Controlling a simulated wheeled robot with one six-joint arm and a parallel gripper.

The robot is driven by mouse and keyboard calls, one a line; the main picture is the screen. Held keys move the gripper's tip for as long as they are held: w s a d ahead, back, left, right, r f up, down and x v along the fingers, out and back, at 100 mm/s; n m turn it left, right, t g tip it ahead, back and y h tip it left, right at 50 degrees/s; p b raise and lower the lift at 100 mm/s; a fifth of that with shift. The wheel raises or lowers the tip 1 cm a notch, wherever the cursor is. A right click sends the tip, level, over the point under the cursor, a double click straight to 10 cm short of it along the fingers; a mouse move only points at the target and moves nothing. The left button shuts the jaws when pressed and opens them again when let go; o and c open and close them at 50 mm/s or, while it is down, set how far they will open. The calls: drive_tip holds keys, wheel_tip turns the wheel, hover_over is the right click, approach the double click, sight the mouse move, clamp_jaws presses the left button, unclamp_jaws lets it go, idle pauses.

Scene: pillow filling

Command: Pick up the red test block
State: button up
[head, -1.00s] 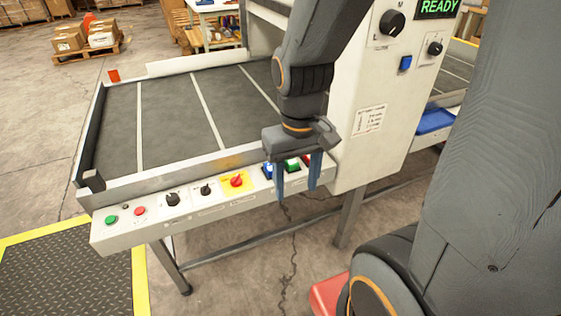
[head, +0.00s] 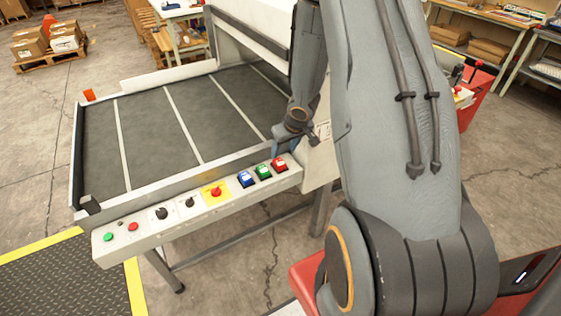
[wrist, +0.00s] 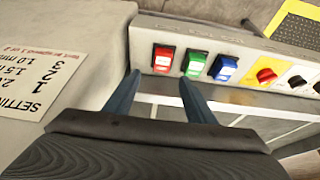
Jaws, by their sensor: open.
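A small orange-red block (head: 89,95) stands at the far left corner of the conveyor, on or beside its rim; it is the only loose red block I make out. It is outside the wrist view. My gripper (head: 286,146) is at the near right end of the conveyor, far from that block and partly hidden by my arm. In the wrist view my gripper (wrist: 160,76) has its two blue fingers apart with nothing held between them. The fingers point toward a red rocker switch (wrist: 165,58) on the control panel.
The control panel (head: 130,251) along the conveyor's front carries several switches, knobs and buttons. The dark belt (head: 145,140) is bare, with low rims. A white machine housing (head: 250,42) stands at its right end. Boxes on a pallet (head: 45,45) lie far left.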

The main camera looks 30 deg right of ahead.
sight(278, 161)
drive_tip(key=b+x, duration=0.1)
drive_tip(key=x, duration=0.7)
drive_tip(key=shift+s+a, duration=0.1)
drive_tip(key=shift+a, duration=0.05)
drive_tip(key=shift+r, duration=0.1)
drive_tip(key=c, duration=1.2)
drive_tip(key=shift+o, duration=0.2)
drive_tip(key=shift+r, duration=0.1)
